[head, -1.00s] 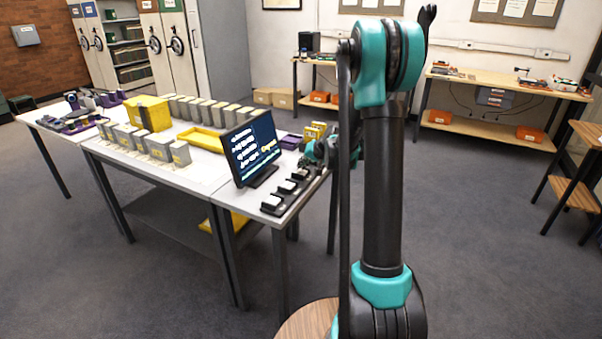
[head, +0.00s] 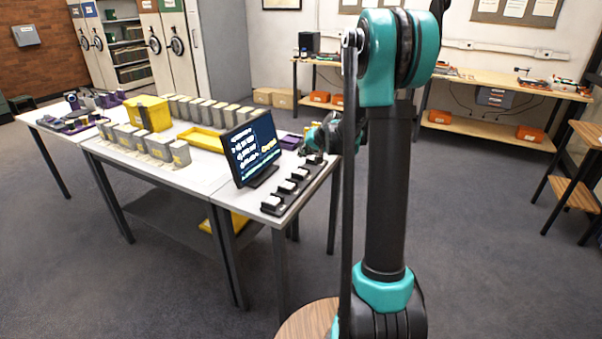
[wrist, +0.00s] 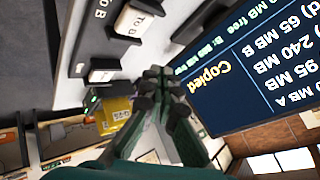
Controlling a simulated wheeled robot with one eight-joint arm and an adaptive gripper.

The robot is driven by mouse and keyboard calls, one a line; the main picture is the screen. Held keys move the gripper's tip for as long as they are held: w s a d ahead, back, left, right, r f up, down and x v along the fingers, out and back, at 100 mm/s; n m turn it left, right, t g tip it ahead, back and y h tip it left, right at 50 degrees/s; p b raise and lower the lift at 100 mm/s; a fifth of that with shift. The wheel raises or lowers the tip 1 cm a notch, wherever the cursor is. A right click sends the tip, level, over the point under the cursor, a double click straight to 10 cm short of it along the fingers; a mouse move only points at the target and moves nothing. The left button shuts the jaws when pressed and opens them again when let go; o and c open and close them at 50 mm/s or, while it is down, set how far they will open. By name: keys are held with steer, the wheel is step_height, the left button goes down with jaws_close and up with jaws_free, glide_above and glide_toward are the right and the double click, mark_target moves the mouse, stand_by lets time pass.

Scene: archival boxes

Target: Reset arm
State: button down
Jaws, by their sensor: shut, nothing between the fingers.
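My gripper (head: 316,146) is beside the right end of the white table, just right of the monitor, partly hidden by my arm. In the wrist view its dark fingertips (wrist: 160,82) are together with nothing between them. The monitor (head: 252,148) stands tilted back on the table; in the wrist view its screen (wrist: 265,65) appears upside down and reads "Copied". A black dock strip (head: 292,188) with several pale blocks lies in front of the monitor.
A yellow labelled box (wrist: 116,114) shows beyond the fingers in the wrist view. Several grey boxes (head: 160,147), a yellow bin (head: 148,112) and a yellow tray (head: 203,140) fill the table to the left. Open floor (head: 480,230) lies to the right, before the wooden benches (head: 500,83).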

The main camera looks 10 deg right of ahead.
steer(key=shift+s, duration=0.1)
steer(key=s+d+f+n+g+h, duration=0.1)
steer(key=s+f, duration=0.1)
steer(key=s, duration=1.1)
steer(key=s+d+f+n+g+h, duration=0.1)
steer(key=s+f+h, duration=0.1)
steer(key=s, duration=1.2)
steer(key=s+d+f+n+g+h, duration=0.1)
steer(key=s+f, duration=0.2)
steer(key=s, duration=1)
steer(key=shift+s+d+f+g+h, duration=0.3)
steer(key=shift+s+d+f+g, duration=0.05)
steer(key=shift+s+f+g, duration=0.05)
